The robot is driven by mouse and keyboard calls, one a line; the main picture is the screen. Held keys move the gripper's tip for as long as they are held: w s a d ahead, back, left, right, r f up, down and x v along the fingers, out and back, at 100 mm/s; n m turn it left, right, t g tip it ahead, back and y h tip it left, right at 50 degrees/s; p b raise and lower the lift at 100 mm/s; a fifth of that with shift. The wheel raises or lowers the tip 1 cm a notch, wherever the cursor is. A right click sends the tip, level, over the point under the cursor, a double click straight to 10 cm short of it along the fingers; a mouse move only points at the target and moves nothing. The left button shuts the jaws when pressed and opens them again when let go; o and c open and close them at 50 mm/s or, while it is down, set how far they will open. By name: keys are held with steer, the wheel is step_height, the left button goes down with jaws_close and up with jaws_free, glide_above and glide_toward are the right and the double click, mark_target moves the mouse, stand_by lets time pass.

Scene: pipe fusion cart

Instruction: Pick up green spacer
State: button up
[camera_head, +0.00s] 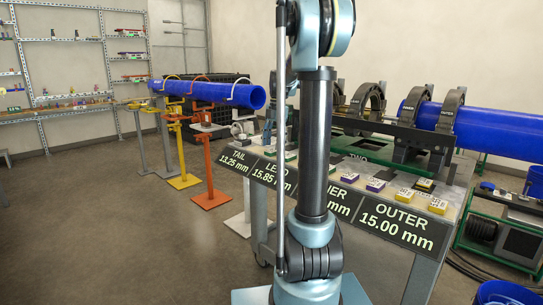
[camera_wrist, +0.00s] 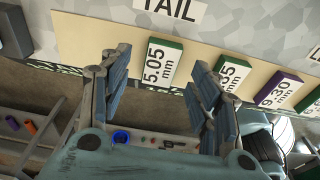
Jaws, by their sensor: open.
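In the wrist view my gripper (camera_wrist: 157,58) is open, with its two blue-padded fingers apart and nothing held between them. A green spacer (camera_wrist: 163,64) labelled 5.05 mm lies on the tan strip, showing in the gap between the fingers. I cannot tell how far the fingertips are from it. A second green spacer (camera_wrist: 236,73) lies to the right, its label partly hidden by the right finger. Another green block (camera_wrist: 312,98) is cut off at the right edge. In the head view my gripper is not visible; a green spacer (camera_head: 290,155) shows on the cart near the LEAD sign.
A purple spacer (camera_wrist: 279,90) marked 9.30 mm lies among the green ones. A TAIL sign (camera_wrist: 172,9) is above. In the head view, yellow spacers (camera_head: 437,206) sit by the OUTER sign (camera_head: 403,229). Blue pipe (camera_head: 490,124) and black clamps (camera_head: 445,125) stand behind.

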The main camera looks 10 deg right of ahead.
steer(key=shift+s+a+f, duration=0.1)
steer(key=shift+a+f, duration=0.1)
steer(key=shift+f, duration=1.05)
steer(key=shift+c, duration=0.6)
steer(key=c, duration=1)
